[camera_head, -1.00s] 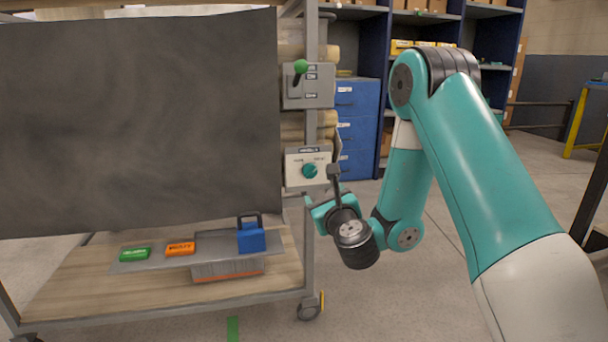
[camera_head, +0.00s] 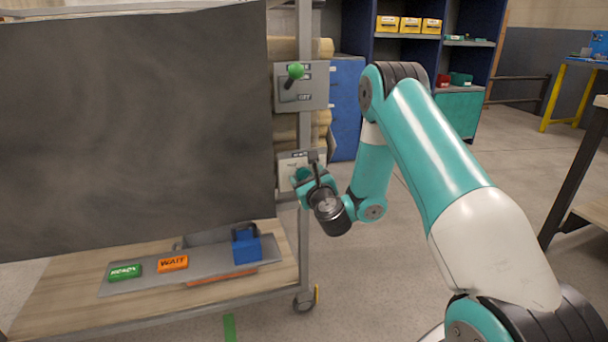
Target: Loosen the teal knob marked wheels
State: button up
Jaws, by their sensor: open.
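The pale knob plate (camera_head: 287,160) is mounted on the grey post at the right side of the cart. Its teal knob is covered by my gripper and wrist in this view, and its label cannot be read. My gripper (camera_head: 302,180) is in front of the lower part of the plate, at the knob's place. It is open. I cannot tell whether its fingers are around the knob or touching it.
A grey switch plate (camera_head: 311,91) with a green-balled lever (camera_head: 295,72) sits just above. A dark sheet (camera_head: 135,125) hangs left. Floor to the right is open.

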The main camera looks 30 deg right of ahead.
jog(key=shift+a, duration=0.1)
jog(key=shift+a, duration=0.1)
jog(key=shift+c, duration=0.9)
jog(key=c, duration=0.7)
jog(key=shift+c, duration=0.2)
